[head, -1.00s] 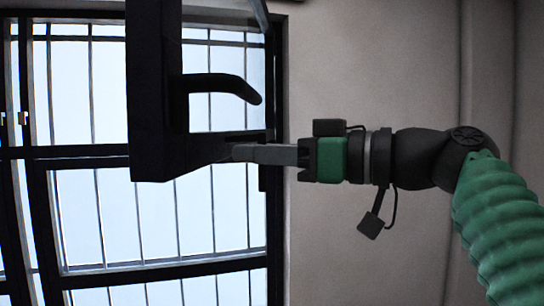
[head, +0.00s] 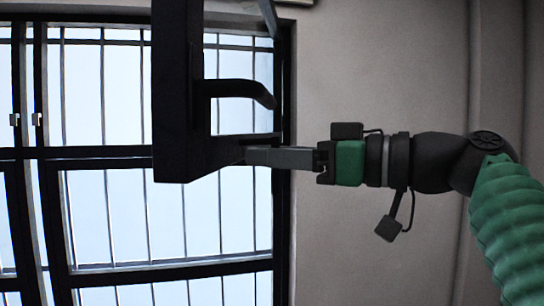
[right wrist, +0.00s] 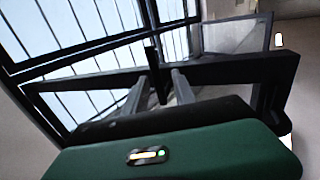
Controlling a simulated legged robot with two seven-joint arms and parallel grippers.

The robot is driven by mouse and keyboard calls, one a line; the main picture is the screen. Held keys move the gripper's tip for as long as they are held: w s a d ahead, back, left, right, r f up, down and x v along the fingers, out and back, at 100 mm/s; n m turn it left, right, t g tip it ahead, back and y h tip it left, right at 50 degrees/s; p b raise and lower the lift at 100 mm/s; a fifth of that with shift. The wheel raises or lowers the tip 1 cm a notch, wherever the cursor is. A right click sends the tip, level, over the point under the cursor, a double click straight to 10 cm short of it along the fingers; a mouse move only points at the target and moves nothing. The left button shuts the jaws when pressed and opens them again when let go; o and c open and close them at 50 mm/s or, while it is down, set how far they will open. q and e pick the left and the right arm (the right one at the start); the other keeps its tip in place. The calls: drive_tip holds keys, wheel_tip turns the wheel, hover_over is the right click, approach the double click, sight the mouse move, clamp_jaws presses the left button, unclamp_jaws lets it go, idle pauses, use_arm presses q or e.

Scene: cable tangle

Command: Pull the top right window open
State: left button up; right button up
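The top right window (head: 170,95) stands swung out from its frame toward me, so its dark frame is seen nearly edge-on in the head view. Its dark curved handle (head: 240,90) points right. My right gripper (head: 250,156) reaches in from the right, with its grey fingers at the window's lower edge, below the handle. In the right wrist view the two fingers (right wrist: 157,84) are apart at the dark window frame bar (right wrist: 235,70). A small dark upright piece shows between their tips. I cannot tell whether they touch the frame. My left gripper is not in view.
The fixed window frame (head: 100,152) with barred panes fills the left and middle. Two small light catches (head: 26,119) sit at far left. A plain grey wall (head: 385,60) lies right of the window opening; the space before it is free except for my right arm.

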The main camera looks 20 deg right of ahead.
drive_tip(key=shift+w+d, duration=0.1)
drive_tip(key=shift+d, duration=0.05)
drive_tip(key=shift+d+f, duration=0.1)
drive_tip(key=shift+d, duration=0.1)
drive_tip(key=v, duration=1.6)
drive_tip(key=shift+s+b, duration=0.25)
drive_tip(key=shift+b, duration=0.1)
